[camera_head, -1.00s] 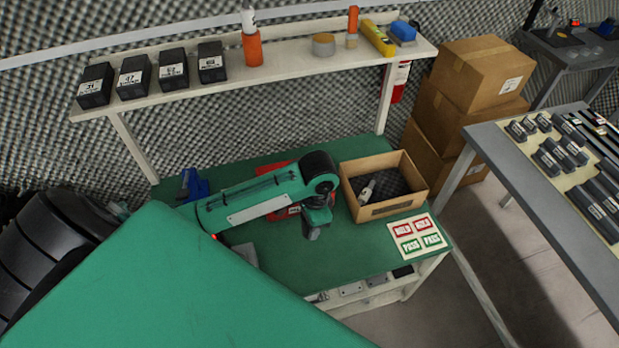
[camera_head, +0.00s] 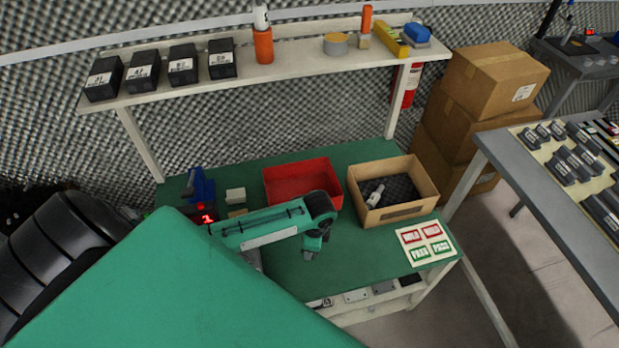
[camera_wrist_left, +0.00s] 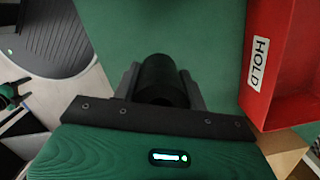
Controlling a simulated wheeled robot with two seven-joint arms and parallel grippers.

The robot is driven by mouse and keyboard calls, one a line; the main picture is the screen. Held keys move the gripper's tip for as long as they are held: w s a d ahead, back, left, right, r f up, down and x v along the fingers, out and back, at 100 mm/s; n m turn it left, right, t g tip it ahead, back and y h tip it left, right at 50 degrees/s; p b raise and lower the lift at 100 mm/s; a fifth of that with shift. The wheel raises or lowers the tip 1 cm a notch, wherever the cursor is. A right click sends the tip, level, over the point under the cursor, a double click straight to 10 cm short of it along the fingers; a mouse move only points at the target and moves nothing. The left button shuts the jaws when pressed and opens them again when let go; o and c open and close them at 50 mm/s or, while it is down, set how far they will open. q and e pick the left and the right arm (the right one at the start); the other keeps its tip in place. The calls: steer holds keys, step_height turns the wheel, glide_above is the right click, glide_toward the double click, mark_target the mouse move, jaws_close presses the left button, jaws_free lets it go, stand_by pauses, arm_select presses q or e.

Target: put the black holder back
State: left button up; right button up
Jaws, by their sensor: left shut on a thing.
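My left gripper (camera_head: 309,255) hangs over the green bench top (camera_head: 285,275), in front of the red bin. In the left wrist view my left gripper (camera_wrist_left: 165,85) is shut on a black cylinder, the black holder (camera_wrist_left: 160,78), held between its two grey fingers. In the head view the holder is mostly hidden by the wrist and too small to tell from the gripper. My right gripper is not in view.
A red bin (camera_head: 270,188), marked HOLD in the wrist view (camera_wrist_left: 252,95), stands behind my forearm. A wooden box (camera_head: 425,178) with a white item is right of it. A label card (camera_head: 426,241) lies near the right edge. A blue tool (camera_head: 200,187) stands left. Black boxes (camera_head: 183,65) line the shelf (camera_head: 300,65).

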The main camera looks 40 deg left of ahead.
arm_select(q)
step_height(320, 180, down, 6)
steer(key=shift+f, duration=0.5)
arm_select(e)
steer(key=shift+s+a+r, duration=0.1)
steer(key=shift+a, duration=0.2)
arm_select(q)
steer(key=shift+f, duration=0.1)
steer(key=o, duration=1)
steer(key=shift+o, duration=0.2)
steer(key=shift+r, duration=0.25)
steer(key=r, duration=0.4)
steer(key=d+r, duration=0.1)
steer(key=r, duration=0.6)
steer(key=shift+w+d+r, duration=0.15)
steer(key=shift+w+r, duration=0.2)
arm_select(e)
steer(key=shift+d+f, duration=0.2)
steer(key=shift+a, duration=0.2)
